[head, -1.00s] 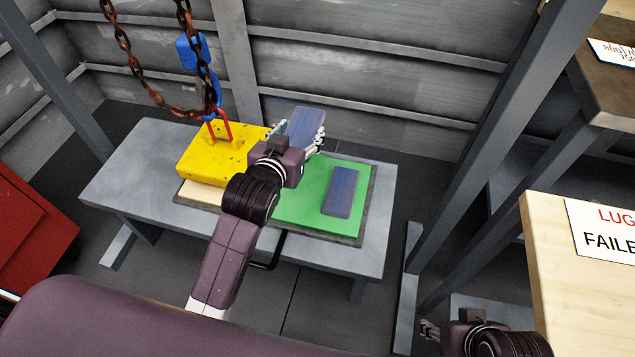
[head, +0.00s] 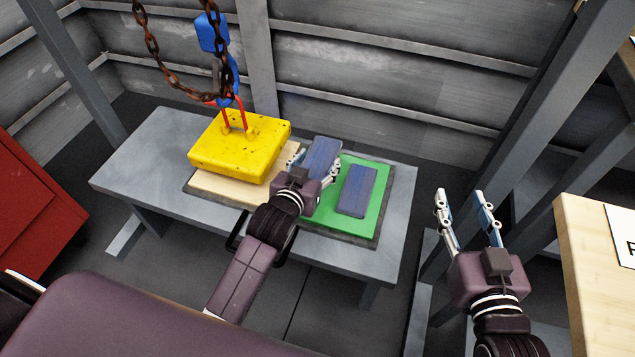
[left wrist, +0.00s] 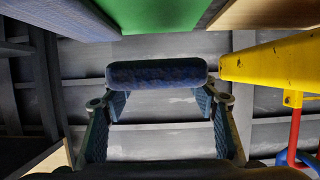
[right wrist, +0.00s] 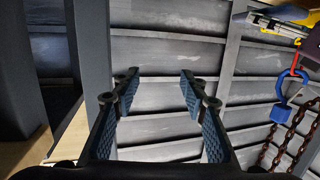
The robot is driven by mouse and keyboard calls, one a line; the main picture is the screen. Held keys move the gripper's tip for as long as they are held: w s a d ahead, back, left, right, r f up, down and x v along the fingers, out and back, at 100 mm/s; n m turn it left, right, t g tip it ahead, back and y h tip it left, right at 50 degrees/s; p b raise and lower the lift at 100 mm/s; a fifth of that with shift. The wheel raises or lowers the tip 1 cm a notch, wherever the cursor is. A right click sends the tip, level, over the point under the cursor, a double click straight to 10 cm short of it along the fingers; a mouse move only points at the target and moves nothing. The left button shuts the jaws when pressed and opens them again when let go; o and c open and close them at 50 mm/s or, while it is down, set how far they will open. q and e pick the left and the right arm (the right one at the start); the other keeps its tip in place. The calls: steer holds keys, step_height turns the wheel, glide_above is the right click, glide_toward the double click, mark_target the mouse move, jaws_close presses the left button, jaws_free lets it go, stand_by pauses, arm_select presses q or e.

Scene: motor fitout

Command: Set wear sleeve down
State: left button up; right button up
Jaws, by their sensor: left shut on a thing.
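My left gripper (head: 316,168) is shut on a blue-grey wear sleeve (head: 322,155), a flat rounded block. The sleeve sits between its fingers over the left part of the green mat (head: 377,213); I cannot tell whether it touches the mat. In the left wrist view the sleeve (left wrist: 157,73) spans the two fingers, with the green surface close by. A second, similar sleeve (head: 357,190) lies on the green mat, just right of the held one. My right gripper (head: 467,205) is open and empty, right of the bench; its spread fingers show in the right wrist view (right wrist: 157,85).
A yellow block (head: 238,147) hangs from a red shackle and rusty chain (head: 222,78) close left of the held sleeve, over a pale wooden board (head: 228,187). The grey bench (head: 130,165) is bare at its left end. A post stands behind my right gripper.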

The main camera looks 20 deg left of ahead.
mark_target(317, 170)
arm_select(q)
step_height(317, 170, down, 3)
steer(key=shift+f+b, duration=0.1)
steer(key=shift+b, duration=0.4)
step_height(317, 170, down, 4)
steer(key=shift+r+b, duration=0.1)
steer(key=shift+b, duration=0.75)
arm_select(e)
steer(key=s+a+r+t+y, duration=0.1)
steer(key=s+r+t+y, duration=0.1)
steer(key=r+t, duration=0.6)
step_height(317, 170, up, 8)
steer(key=shift+s+f+y, duration=0.15)
steer(key=shift+s+y, duration=0.25)
steer(key=shift+s, duration=0.2)
steer(key=shift+a, duration=0.1)
arm_select(q)
steer(key=o, duration=1.2)
